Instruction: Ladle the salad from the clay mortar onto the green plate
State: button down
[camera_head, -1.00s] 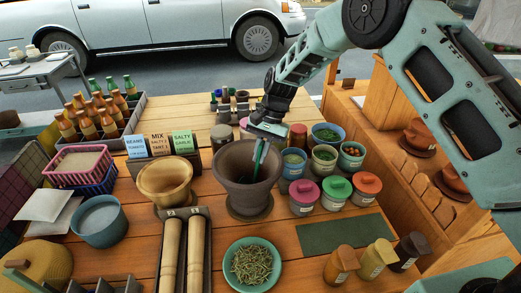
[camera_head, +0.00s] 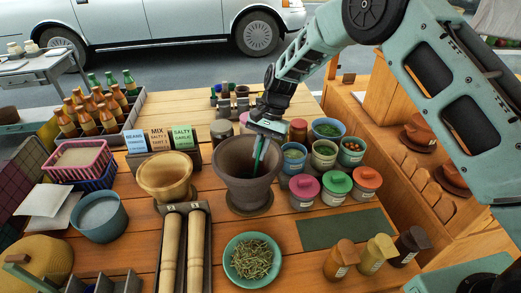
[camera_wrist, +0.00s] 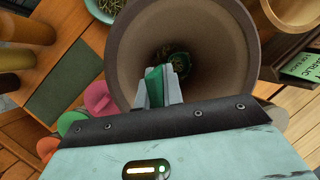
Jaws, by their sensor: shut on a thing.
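The clay mortar (camera_head: 237,196) stands upright on a round base in the middle of the wooden table. My gripper (camera_head: 263,137) is above its mouth, shut on the green handle of a ladle (camera_head: 257,157) that reaches down into it. In the wrist view the fingers (camera_wrist: 159,84) hold the green ladle handle over the mortar (camera_wrist: 240,45). Dark green bits of salad (camera_wrist: 177,62) show deep inside, in or around the ladle's end; I cannot tell which. The green plate (camera_head: 230,261) lies in front of the mortar and carries a heap of thin green shreds (camera_head: 252,257).
A wooden bowl (camera_head: 165,177) stands left of the mortar. Lidded jars (camera_head: 304,191) and ingredient cups (camera_head: 324,157) crowd its right. Two wooden pestles (camera_head: 170,250) lie in a tray left of the plate. A dark green mat (camera_head: 345,229) is bare at the right.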

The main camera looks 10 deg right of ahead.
notch_tip(320, 180, up, 17)
jog(key=p, duration=1.1)
dwell(0.3)
